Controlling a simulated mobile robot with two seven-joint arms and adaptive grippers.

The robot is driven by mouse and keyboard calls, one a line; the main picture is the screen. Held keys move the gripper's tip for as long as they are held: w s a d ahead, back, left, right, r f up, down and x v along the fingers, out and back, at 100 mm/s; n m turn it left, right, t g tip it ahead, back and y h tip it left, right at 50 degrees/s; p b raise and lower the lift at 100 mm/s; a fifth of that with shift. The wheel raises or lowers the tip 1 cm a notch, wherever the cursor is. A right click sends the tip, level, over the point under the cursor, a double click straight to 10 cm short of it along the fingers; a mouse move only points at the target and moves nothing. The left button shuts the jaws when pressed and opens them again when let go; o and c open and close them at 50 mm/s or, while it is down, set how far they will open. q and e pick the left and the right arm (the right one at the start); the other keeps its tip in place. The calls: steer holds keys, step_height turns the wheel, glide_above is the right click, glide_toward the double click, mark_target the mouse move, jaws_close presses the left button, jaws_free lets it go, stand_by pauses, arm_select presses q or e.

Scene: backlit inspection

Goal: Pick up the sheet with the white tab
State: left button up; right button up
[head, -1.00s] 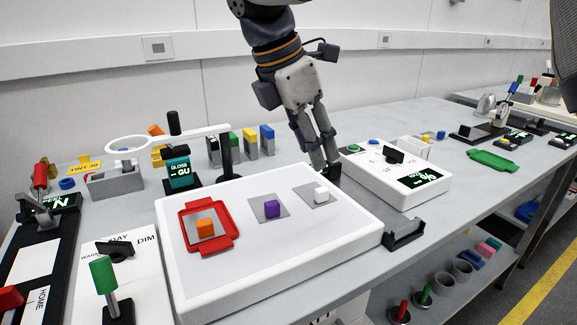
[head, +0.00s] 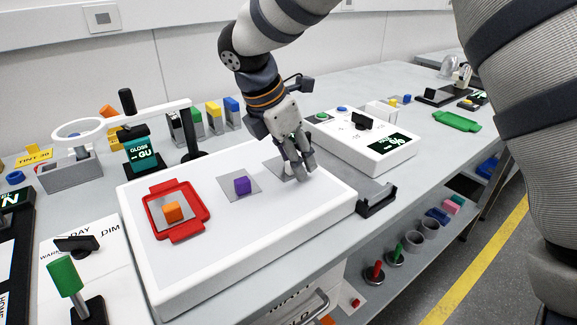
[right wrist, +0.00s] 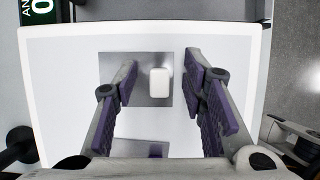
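The sheet with the white tab (head: 276,167) is a grey square lying flat at the right end of the white light panel (head: 210,252). In the head view my right gripper (head: 301,167) covers much of it. In the right wrist view the white tab (right wrist: 160,83) stands on its grey sheet (right wrist: 136,62) between the fingers of my right gripper (right wrist: 161,88). The fingers are open, with a gap on both sides of the tab. My left gripper is not in view.
On the panel, the sheet with the purple tab (head: 242,186) lies left of the white one. The sheet with the orange tab (head: 171,212) lies inside a red frame (head: 187,234). A white control box (head: 340,135) stands behind right, and a magnifier (head: 82,128) behind left.

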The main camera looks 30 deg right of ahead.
jaws_close()
steer(key=shift+r, duration=0.1)
